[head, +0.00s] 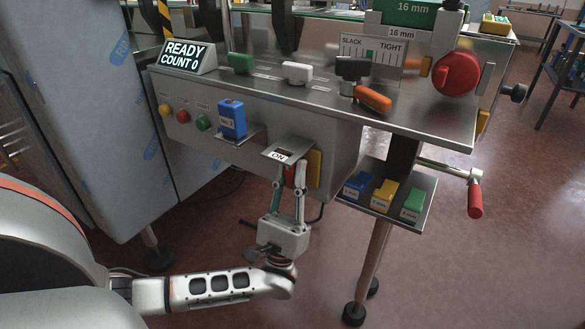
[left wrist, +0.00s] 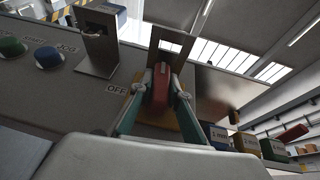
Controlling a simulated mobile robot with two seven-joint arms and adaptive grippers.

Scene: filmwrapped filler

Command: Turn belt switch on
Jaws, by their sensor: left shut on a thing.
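The belt switch has a red lever (head: 289,176) on the front panel of the machine, below a small metal bracket with an ON label (head: 278,155). A yellow backing plate (head: 314,168) shows beside it. My left gripper (head: 289,170) reaches up from below and is shut on the red lever. In the left wrist view the lever (left wrist: 160,88) stands between both fingertips, and an OFF label (left wrist: 117,89) is to its left. The fingers partly hide the lever, so its exact setting is hard to tell. My right gripper is not in view.
A display (head: 188,56) reads READY COUNT 0. Yellow, red and green buttons (head: 184,116) and a blue block (head: 232,119) are left of the switch. A tray (head: 375,168) of coloured blocks and a red-handled crank (head: 475,197) are to the right. Floor below is open.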

